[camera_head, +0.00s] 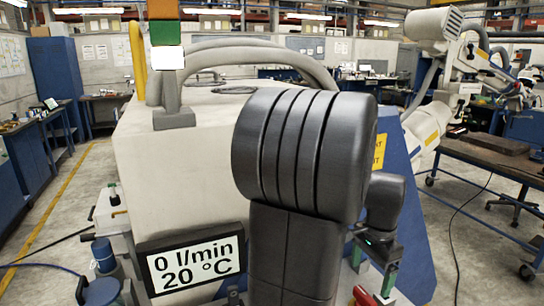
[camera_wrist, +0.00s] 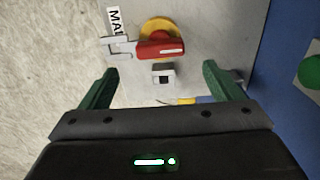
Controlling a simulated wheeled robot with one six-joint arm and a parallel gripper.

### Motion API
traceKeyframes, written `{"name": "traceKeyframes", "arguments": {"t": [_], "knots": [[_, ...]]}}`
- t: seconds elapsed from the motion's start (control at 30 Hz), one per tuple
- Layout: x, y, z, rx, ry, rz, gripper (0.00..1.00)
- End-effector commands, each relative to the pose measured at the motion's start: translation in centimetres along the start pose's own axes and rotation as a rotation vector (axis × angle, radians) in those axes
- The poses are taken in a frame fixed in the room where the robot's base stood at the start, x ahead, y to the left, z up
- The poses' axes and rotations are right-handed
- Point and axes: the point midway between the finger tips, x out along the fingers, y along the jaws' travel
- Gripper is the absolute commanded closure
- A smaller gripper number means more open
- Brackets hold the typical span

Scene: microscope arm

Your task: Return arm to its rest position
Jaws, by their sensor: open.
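My arm (camera_head: 300,150) stands large and dark grey in the middle of the head view, bent at a thick rounded joint. My gripper (camera_wrist: 159,72) is open and empty in the wrist view, its two green fingers spread wide apart. In the head view it is partly hidden behind my arm, with its green fingers (camera_head: 389,279) pointing down. In the wrist view a red handle (camera_wrist: 160,49) on a yellow round base (camera_wrist: 160,26) lies beyond the fingertips; no contact shows. A small grey block (camera_wrist: 163,74) shows between the fingers.
A pale machine housing (camera_head: 185,150) with a display (camera_head: 192,266) reading "0 l/min 20 °C" stands close by. A signal lamp stack (camera_head: 165,35) and thick hoses (camera_head: 265,60) top it. A dark table (camera_head: 500,160) stands right. A green button (camera_wrist: 311,71) shows in the wrist view.

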Motion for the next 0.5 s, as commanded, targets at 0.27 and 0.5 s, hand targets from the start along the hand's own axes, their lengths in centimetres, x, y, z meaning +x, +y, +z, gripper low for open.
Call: {"name": "traceKeyframes", "arguments": {"t": [0.27, 0.5], "knots": [[5.2, 0.0, 0.1, -0.001, -0.003, 0.003, 0.15], [7.5, 0.0, 0.0, -0.001, -0.001, 0.001, 0.15]]}}
